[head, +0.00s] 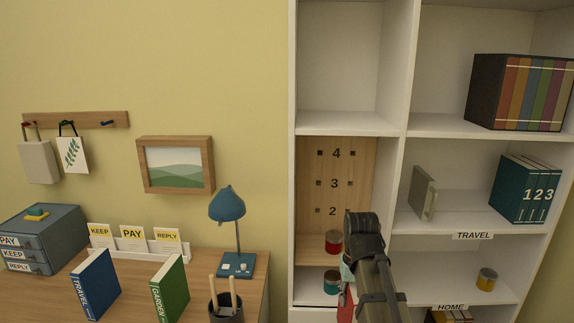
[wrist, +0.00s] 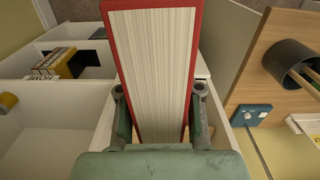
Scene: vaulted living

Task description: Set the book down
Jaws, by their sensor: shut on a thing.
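A book with a red cover and cream page edges (wrist: 155,70) stands between the two green fingers of my gripper (wrist: 160,98) in the wrist view. My gripper is shut on it. In the head view my arm hides most of the gripper; only a green bit of it (head: 346,271) and a red edge of the book (head: 346,304) show, in front of the lower white bookcase (head: 398,170). The book's title is not visible. A blue TRAVEL book (head: 95,285) and a green GARDEN book (head: 170,290) stand upright on the desk.
The desk (head: 258,272) holds a blue lamp (head: 228,207), a dark pen cup (head: 226,308) and a card holder (head: 135,254). Shelves labelled TRAVEL (head: 473,236) and HOME (head: 450,308) have free room; teal volumes (head: 522,188), a grey-green book (head: 422,193) and cans occupy parts.

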